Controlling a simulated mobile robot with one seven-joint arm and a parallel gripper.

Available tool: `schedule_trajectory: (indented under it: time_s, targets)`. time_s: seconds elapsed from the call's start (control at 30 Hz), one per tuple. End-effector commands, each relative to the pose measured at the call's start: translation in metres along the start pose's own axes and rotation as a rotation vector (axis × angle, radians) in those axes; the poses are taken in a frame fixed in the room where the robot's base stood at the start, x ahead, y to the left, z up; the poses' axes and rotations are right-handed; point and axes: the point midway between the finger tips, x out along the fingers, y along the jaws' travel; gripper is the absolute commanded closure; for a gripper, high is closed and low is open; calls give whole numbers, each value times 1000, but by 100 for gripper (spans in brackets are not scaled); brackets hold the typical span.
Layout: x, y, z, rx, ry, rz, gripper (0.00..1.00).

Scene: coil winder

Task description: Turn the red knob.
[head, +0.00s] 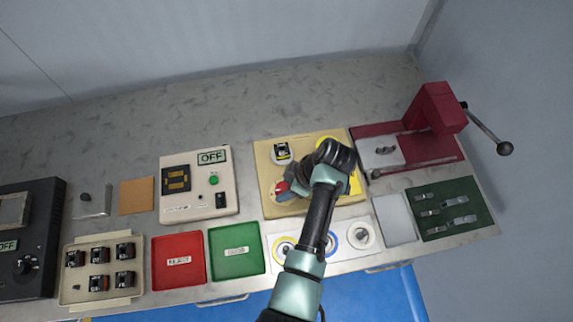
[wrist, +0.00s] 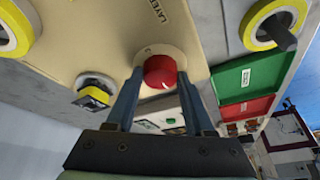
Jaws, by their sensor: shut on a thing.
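The red knob (wrist: 160,72) is round with a small white mark on its face and sits on a pale round dial plate on the cream winder panel (wrist: 90,40). It also shows in the head view as a red patch (head: 282,188) at the left of my gripper. My gripper (wrist: 160,78) has one finger on each side of the knob and is shut on it. The fingertips hide part of its sides. In the head view my arm covers the right part of the cream panel (head: 265,165).
A black-topped part (head: 281,152) sits behind the knob. A green tray (head: 237,250) and red tray (head: 178,258) lie front left. A dark red press (head: 435,108) stands at right.

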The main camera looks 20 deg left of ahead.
Motion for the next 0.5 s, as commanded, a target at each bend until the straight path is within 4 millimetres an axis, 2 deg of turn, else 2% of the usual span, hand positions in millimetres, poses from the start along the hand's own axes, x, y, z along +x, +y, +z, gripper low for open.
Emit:
schedule_trajectory:
  time_s: [0.2,0.23,0.37,0.4,0.5]
  targets:
    - [1,-1,0,-1,-2,-2,100]
    - [1,-1,0,-1,-2,-2,43]
    - [1,-1,0,0,-1,-2,20]
    - [1,-1,0,0,-1,-2,17]
    - [0,0,0,0,-1,-1,17]
